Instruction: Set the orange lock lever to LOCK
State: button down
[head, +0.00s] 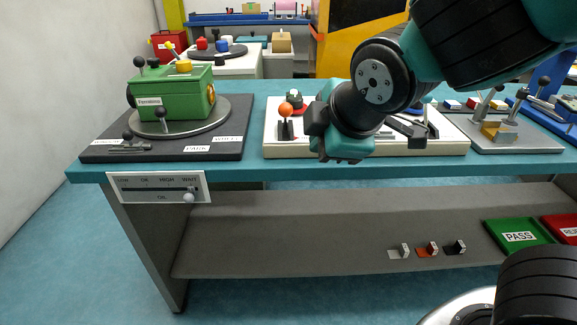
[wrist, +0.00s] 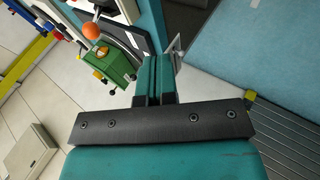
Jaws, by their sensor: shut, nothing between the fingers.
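The orange lock lever (head: 286,110) is a round orange ball on a short dark stem, standing roughly upright in a black bracket on the left part of a pale panel (head: 283,148). Its orange ball also shows at the top left of the wrist view (wrist: 93,31). My gripper (head: 342,149) is to the right of the lever in the head view, apart from it, in front of the panel. In the wrist view my gripper (wrist: 155,78) has its two teal fingers together, with nothing between them. My arm hides the middle of the panel. I cannot read a LOCK mark beside the lever.
A green box (head: 172,100) with knobs sits on a round plate on a black board (head: 105,148) to the left. Metal clamps (head: 495,127) stand on a grey plate to the right. A shelf (head: 300,225) runs below the teal bench top.

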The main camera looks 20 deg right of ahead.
jog(key=w+d+f+n+t+h+b, duration=0.2)
jog(key=w+f+n+t+b, duration=0.35)
jog(key=f+b, duration=0.4)
jog(key=n+t+h+b, duration=0.1)
jog(key=n+t+b, duration=0.8)
jog(key=n, duration=0.6)
send_near(287, 114)
jog(key=shift+g, duration=0.45)
jog(key=x, duration=0.4)
jog(key=b+x, duration=0.1)
jog(key=x, duration=0.1)
jog(key=shift+d+r, duration=0.1)
jog(key=shift+r, duration=0.25)
jog(key=shift+w+r, duration=0.15)
jog(key=shift+w, duration=0.5)
jog(key=shift+r, duration=0.1)
